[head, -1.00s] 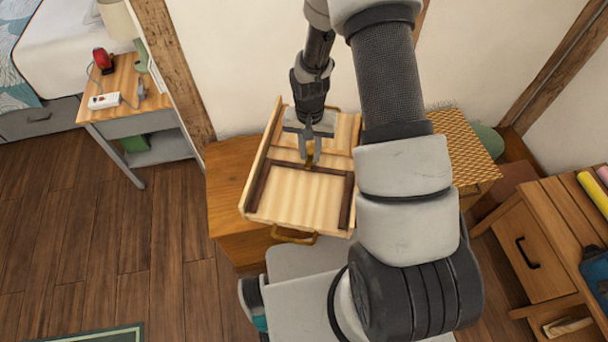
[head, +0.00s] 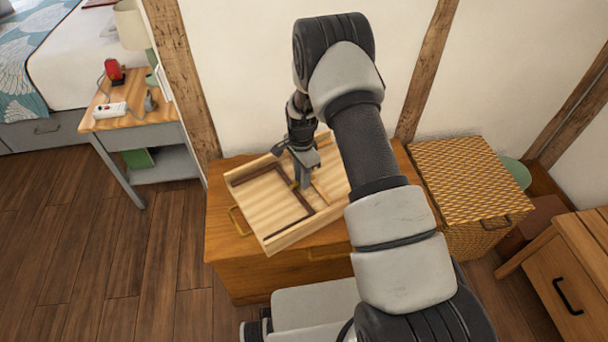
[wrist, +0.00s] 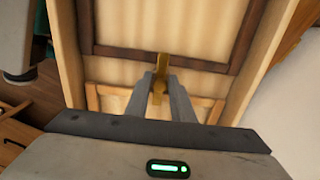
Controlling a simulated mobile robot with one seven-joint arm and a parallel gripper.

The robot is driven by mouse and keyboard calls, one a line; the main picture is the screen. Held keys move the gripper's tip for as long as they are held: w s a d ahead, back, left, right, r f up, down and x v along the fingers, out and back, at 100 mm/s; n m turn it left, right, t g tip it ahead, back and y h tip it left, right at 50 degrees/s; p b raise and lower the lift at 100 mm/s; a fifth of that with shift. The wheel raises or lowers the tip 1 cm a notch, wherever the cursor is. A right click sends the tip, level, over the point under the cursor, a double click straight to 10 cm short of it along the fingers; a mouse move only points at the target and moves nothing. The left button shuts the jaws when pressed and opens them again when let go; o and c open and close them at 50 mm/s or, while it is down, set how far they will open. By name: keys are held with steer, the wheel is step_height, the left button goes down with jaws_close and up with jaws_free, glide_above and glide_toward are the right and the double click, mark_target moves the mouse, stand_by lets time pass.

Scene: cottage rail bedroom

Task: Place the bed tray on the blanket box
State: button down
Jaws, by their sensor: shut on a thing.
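The bed tray (head: 270,208) is pale wood with raised side rails and dark and light frame strips on its upward face. It is over the top of the blanket box (head: 245,275), an orange-brown wooden chest against the wall, turned at an angle to it. I cannot tell whether it touches the lid. A brass handle (head: 237,222) shows at the tray's left end. My gripper (head: 304,184) comes down on the tray's middle. In the wrist view, its fingers (wrist: 160,88) are shut on a small brass piece of the tray (wrist: 160,75).
A woven wicker chest (head: 465,190) stands close to the right of the box. A small bedside table (head: 150,118) with a lamp is at the left. A wooden cabinet (head: 565,275) is at the right. The floor (head: 110,250) at left is clear.

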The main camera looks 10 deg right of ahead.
steer(key=shift+w+f+b, duration=0.1)
steer(key=shift+f+b, duration=0.3)
steer(key=shift+f, duration=1.8)
steer(key=shift+f, duration=0.15)
steer(key=c, duration=1.5)
jaws_free()
steer(key=shift+c, duration=0.2)
